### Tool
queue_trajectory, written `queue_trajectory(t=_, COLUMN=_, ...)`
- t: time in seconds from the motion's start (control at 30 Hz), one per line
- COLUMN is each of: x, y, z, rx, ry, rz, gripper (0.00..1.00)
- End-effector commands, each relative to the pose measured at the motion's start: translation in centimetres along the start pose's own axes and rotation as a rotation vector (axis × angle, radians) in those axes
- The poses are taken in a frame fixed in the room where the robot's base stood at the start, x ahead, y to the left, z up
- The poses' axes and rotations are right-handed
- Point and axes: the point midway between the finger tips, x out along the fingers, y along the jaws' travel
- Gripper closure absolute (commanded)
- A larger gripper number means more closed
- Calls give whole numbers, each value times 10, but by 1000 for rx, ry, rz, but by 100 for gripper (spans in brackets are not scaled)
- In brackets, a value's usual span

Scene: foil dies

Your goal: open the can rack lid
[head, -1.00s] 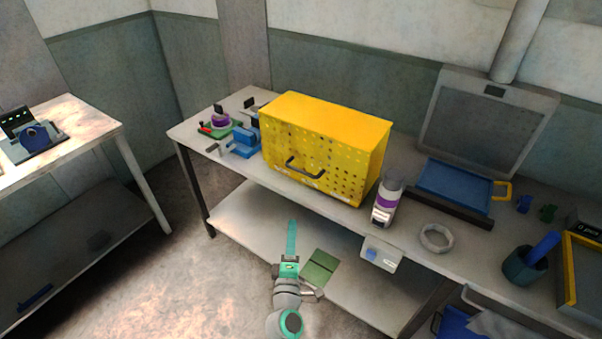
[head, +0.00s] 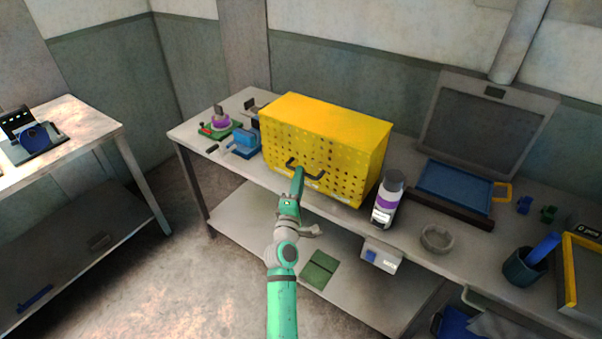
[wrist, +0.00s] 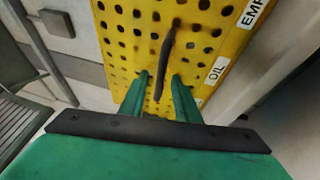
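The can rack is a yellow box (head: 335,120) with a perforated front, standing on the bench; its lid is down. A dark bar handle (head: 312,174) is on the lower part of the front. My gripper (head: 299,170) is at the handle in the head view. In the wrist view, the two green fingers of my gripper (wrist: 160,92) are apart, with the dark handle (wrist: 160,70) showing between and beyond them. The perforated yellow panel (wrist: 140,20) fills the top, with labels at its right. Whether the fingers touch the handle cannot be told.
A bottle with a purple band (head: 387,200) stands right of the box. A blue vise-like device (head: 243,142) is to the left. The bench front edge is below the gripper.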

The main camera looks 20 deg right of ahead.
Motion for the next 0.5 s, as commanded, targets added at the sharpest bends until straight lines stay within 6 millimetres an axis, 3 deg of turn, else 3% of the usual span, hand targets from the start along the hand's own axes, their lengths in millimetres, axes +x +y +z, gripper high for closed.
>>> queue_trajectory(t=0.2, x=23, y=0, z=0, rx=0, ry=-1, rz=0, gripper=71)
queue_trajectory(t=0.5, x=28, y=0, z=0, rx=0, ry=0, rz=0, gripper=71)
